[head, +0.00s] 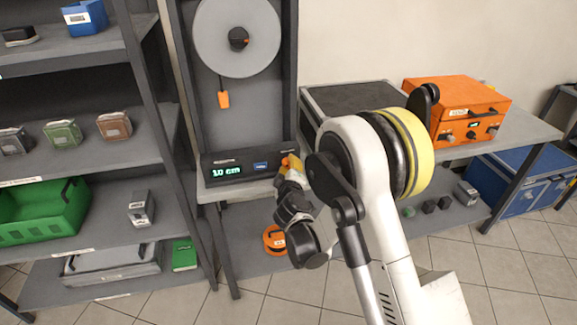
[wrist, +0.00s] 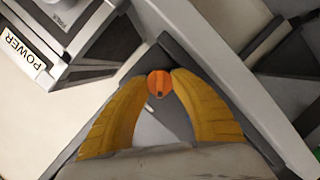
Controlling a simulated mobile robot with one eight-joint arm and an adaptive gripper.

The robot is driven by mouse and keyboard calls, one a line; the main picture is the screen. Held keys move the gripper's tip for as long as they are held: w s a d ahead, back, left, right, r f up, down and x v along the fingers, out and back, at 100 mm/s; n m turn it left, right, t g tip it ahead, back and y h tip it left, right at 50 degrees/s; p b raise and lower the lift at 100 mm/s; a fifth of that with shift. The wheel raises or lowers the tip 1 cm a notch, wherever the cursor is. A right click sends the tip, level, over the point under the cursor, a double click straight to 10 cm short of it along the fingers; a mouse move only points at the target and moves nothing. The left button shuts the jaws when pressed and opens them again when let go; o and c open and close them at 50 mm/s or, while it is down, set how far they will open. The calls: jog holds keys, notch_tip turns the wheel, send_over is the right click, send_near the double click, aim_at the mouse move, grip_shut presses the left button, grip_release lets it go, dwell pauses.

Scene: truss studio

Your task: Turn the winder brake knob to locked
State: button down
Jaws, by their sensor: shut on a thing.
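The winder is a dark upright panel with a large grey reel (head: 215,50). A console (head: 210,180) at its foot shows "10 cm" in green. A small round orange knob (wrist: 158,84) with a dark mark on its face sits between my yellow fingertips in the wrist view. In the head view an orange bit of it (head: 284,161) shows at the console's right end. My gripper (wrist: 160,76) is shut on the knob, one finger on each side. A small white mark lies just below the knob. My arm hides part of the console's right side.
A box labelled POWER (wrist: 25,55) is close at the left in the wrist view. An orange box (head: 455,105) and a dark-topped case (head: 350,100) stand on the bench to the right. Shelves (head: 75,145) with small boxes and a green bin (head: 40,220) are at the left.

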jog(key=m+y, duration=0.1)
jog(key=m, duration=0.2)
jog(key=shift+w+d+r+g, duration=0.1)
jog(key=shift+g, duration=0.3)
jog(key=m+y, duration=0.2)
jog(key=m, duration=0.1)
jog(key=shift+d+m+g, duration=0.1)
jog(key=shift+m+g, duration=0.2)
jog(key=m+y, duration=0.1)
jog(key=m, duration=0.2)
jog(key=shift+y, duration=0.4)
jog(key=m+y, duration=0.1)
jog(key=m, duration=0.2)
jog(key=shift+d+m+y, duration=0.1)
jog(key=shift+m+y, duration=0.2)
jog(key=c, duration=1)
grip_release()
